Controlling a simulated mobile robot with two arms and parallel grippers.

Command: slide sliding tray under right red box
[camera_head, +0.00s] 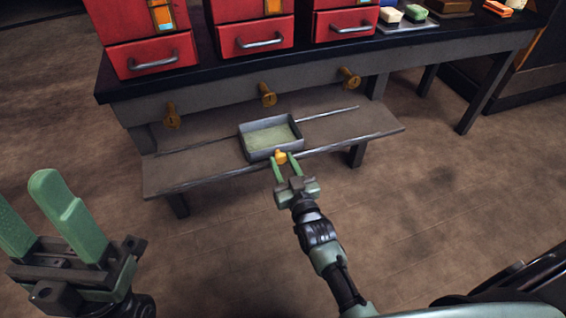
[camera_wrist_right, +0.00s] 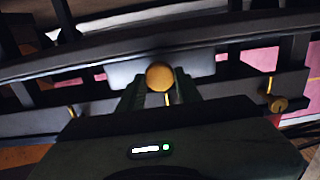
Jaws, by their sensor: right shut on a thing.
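The sliding tray (camera_head: 249,145) is a shallow grey box with a pale inside. It sits on the low shelf's rails, roughly below the middle red box (camera_head: 254,37). The right red box (camera_head: 345,25) stands on the bench top, to the right of the tray. The left red box (camera_head: 151,56) stands at the far left. My right gripper (camera_head: 281,162) is shut on the tray's round yellow knob, at the tray's front; the knob (camera_wrist_right: 160,76) also shows between the fingers in the right wrist view. My left gripper (camera_head: 50,215) is open and empty at the lower left, away from the bench.
Two metal rails run along the low shelf (camera_head: 190,170), with free room on both sides of the tray. Several brass knobs (camera_head: 267,95) stick out from the bench's front above it. Soap-like blocks (camera_head: 414,12) lie at the bench's back right. The floor in front is clear.

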